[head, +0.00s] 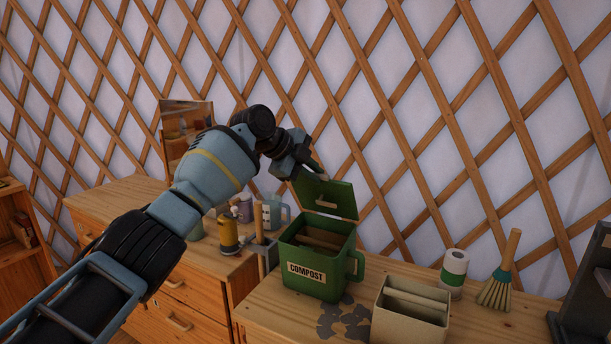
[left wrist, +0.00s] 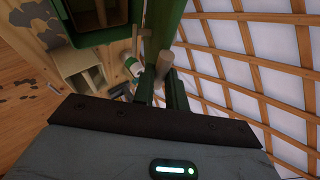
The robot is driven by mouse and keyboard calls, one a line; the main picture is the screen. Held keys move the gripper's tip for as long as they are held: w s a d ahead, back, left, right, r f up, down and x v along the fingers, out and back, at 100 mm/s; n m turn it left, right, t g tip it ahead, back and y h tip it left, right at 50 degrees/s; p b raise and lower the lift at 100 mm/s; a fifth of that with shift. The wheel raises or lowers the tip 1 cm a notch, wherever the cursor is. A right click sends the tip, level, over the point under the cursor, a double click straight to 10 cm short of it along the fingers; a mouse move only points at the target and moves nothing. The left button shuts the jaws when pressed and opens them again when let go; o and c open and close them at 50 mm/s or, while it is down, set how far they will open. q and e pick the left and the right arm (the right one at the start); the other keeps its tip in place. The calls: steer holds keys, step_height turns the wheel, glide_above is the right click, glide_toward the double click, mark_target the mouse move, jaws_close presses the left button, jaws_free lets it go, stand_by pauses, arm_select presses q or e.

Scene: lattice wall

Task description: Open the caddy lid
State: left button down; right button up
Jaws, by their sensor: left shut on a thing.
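The green compost caddy (head: 318,268) stands on the wooden counter with its label facing me. Its lid (head: 335,197) is raised and stands steeply at the back of the open top, showing a small handle on its face. The inside looks brown. My left gripper (head: 314,174) reaches in from the upper left and is shut on the lid near its upper left edge. In the left wrist view the lid (left wrist: 168,20) shows nearly edge-on, beside the caddy (left wrist: 92,48). The exact contact is hard to see. My right gripper is not in view.
A beige divided box (head: 410,312), a paper roll (head: 454,270) and a hand brush (head: 497,285) stand right of the caddy. A yellow bottle (head: 228,236) and mugs stand left of it. The lattice wall (head: 440,130) rises close behind. Dark stains mark the counter in front.

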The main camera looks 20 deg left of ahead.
arm_select(q)
steer(key=shift+s+d+r, duration=0.25)
steer(key=shift+w+a+f, duration=0.1)
steer(key=shift+w+a, duration=0.05)
steer(key=shift+a, duration=0.05)
stand_by(0.7)
steer(key=c, duration=1.4)
jaws_free()
steer(key=v, duration=0.7)
steer(key=shift+s+r, duration=0.25)
steer(key=shift+s, duration=0.05)
steer(key=shift+a, duration=0.1)
steer(key=shift+c, duration=0.2)
